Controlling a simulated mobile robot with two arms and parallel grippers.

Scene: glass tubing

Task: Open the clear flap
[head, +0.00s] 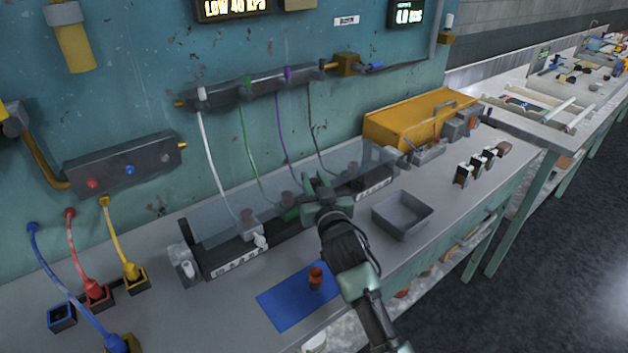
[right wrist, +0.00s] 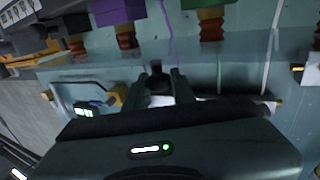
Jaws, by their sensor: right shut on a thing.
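The clear flap (head: 213,222) is a long see-through panel along the black rack (head: 237,262) at the foot of the wall. Its exact angle is hard to tell. My right gripper (head: 318,187) is at the middle of the rack and covers part of it. In the right wrist view the flap (right wrist: 215,76) stretches across behind the fingers, and my right gripper (right wrist: 158,88) is shut on a small dark knob (right wrist: 156,74) at the flap. Whether the knob belongs to the flap is hard to see. My left gripper is not in view.
White, green, purple and dark tubes (head: 245,140) hang from a wall manifold (head: 235,88) to the rack. A blue mat (head: 285,300) with a red-brown piece (head: 316,277) and a grey tray (head: 403,214) lie in front. A yellow case (head: 400,124) stands at the right.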

